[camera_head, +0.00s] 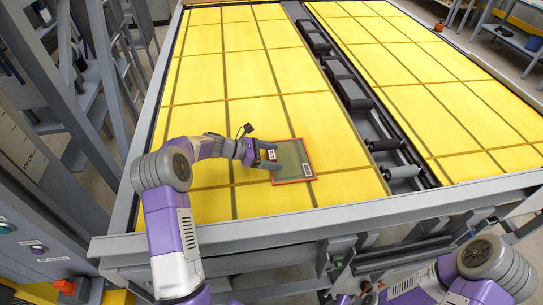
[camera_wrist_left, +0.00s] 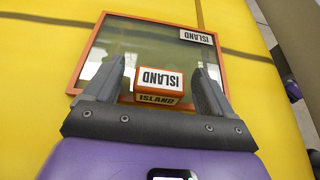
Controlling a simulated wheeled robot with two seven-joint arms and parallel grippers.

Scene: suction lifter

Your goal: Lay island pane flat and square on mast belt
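The island pane (camera_head: 291,172) is a greenish glass sheet with a thin orange frame and a white ISLAND label at one corner. It appears to lie on the yellow belt (camera_head: 240,202), roughly in line with the seams; I cannot tell exact squareness or full contact. It also shows in the left wrist view (camera_wrist_left: 150,38). An orange block labelled ISLAND (camera_wrist_left: 160,80) stands over the pane, near one edge. My left gripper (camera_head: 272,155) is at this block, its fingers on both sides with small gaps visible. The right forearm shows at the bottom right; its fingers are out of view.
A dark channel with black rollers (camera_head: 386,145) separates this belt from a second yellow belt (camera_head: 440,110). A grey frame rail (camera_head: 330,218) runs along the near edge. Grey steel posts stand at the left. The belt beyond the pane is clear.

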